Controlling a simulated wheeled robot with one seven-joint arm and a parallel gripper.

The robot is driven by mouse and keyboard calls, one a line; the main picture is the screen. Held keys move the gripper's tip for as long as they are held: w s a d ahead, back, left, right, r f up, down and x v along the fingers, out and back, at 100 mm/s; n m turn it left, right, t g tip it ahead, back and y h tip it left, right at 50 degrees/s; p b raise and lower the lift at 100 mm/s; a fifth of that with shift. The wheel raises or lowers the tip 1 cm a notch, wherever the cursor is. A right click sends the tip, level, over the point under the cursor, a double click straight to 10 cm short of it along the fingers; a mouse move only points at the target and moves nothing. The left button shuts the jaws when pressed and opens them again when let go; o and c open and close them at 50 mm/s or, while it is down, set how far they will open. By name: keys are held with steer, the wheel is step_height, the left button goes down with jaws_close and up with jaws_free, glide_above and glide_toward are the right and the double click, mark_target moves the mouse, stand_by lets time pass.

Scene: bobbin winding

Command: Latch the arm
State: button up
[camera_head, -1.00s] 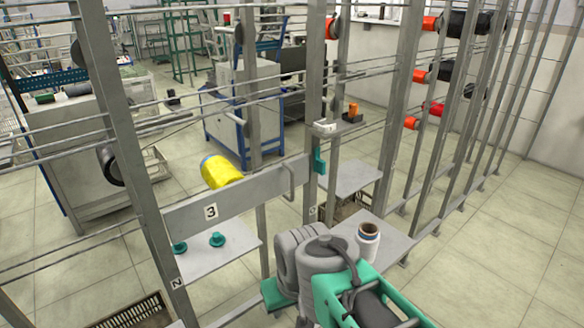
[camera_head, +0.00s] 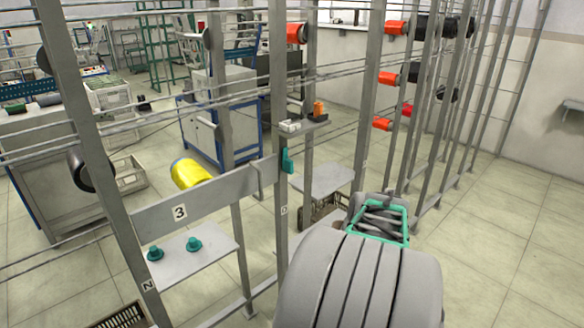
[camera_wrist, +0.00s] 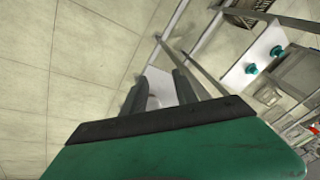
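A grey arm plate marked 3 (camera_head: 215,195) spans between two uprights in the head view. A yellow bobbin (camera_head: 188,174) sits just above it. A thin bent grey handle (camera_head: 259,178) is near its right end, and a small teal piece (camera_head: 287,161) is on the upright there. I cannot tell whether the arm is latched.
A grey shelf with two teal pegs (camera_head: 194,244) is below the plate; the pegs also show in the wrist view (camera_wrist: 252,69). A small ledge (camera_head: 306,127) holds a white part and an orange one. Orange and black bobbins (camera_head: 396,27) hang on the right-hand uprights. Open floor lies right.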

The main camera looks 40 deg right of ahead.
steer(key=w+d+r+t, duration=0.2)
steer(key=w+d+r, duration=0.1)
steer(key=d, duration=0.3)
steer(key=n+t, duration=0.8)
steer(key=n, duration=0.1)
glide_toward(292, 166)
steer(key=x, duration=0.2)
steer(key=shift+y, duration=0.3)
steer(key=p+x, duration=0.1)
steer(key=x, duration=0.6)
steer(key=shift+w+d, duration=0.15)
steer(key=shift+w, duration=0.1)
steer(key=shift+w+f, duration=0.1)
steer(key=shift+c, duration=0.5)
jaws_close()
